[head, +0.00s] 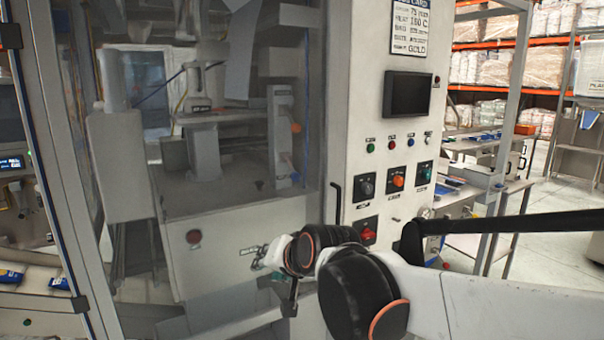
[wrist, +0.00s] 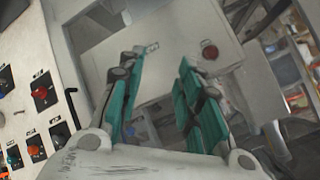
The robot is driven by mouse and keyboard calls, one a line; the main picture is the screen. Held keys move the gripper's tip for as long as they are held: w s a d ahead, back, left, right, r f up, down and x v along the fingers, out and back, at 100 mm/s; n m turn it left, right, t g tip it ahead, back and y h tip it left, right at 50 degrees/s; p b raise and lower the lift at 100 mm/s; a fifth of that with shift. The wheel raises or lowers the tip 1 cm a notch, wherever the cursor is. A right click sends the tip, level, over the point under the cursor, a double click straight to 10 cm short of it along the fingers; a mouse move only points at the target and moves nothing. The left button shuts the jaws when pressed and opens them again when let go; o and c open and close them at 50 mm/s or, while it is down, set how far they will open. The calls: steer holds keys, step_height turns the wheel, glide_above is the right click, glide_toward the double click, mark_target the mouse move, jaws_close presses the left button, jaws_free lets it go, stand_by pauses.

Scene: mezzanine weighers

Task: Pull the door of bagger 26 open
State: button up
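The door of bagger 26 (head: 240,165) is a large clear panel that fills the left and middle of the head view. It looks shut against the white cabinet. A thin black upright handle (head: 338,203) stands near its right edge. The handle also shows in the wrist view, left of my fingers (wrist: 72,106). My gripper (wrist: 159,66) is open with its teal finger pads apart and nothing between them. It points toward the door and is beside the handle, not around it. In the head view my wrist hides most of the gripper.
Right of the door, the white control panel (head: 372,130) carries a dark screen (head: 408,94), knobs and a red switch (head: 366,232). A metal bench (head: 490,190) stands further right, before orange pallet racks (head: 500,40). Dark hinges (head: 80,304) sit on the left frame.

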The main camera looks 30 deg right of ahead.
steer(key=w+d+r+m+t+p, duration=0.1)
steer(key=w+d+r+m+p, duration=0.2)
steer(key=w, duration=0.4)
steer(key=m+t+h, duration=0.3)
steer(key=m+t, duration=0.3)
steer(key=m, duration=2.1)
glide_toward(340, 204)
steer(key=w, duration=0.3)
steer(key=w+b, duration=0.1)
steer(key=w, duration=0.3)
steer(key=w+d, duration=0.1)
steer(key=w, duration=0.2)
steer(key=shift+w, duration=0.4)
steer(key=shift+c, duration=0.2)
jaws_close()
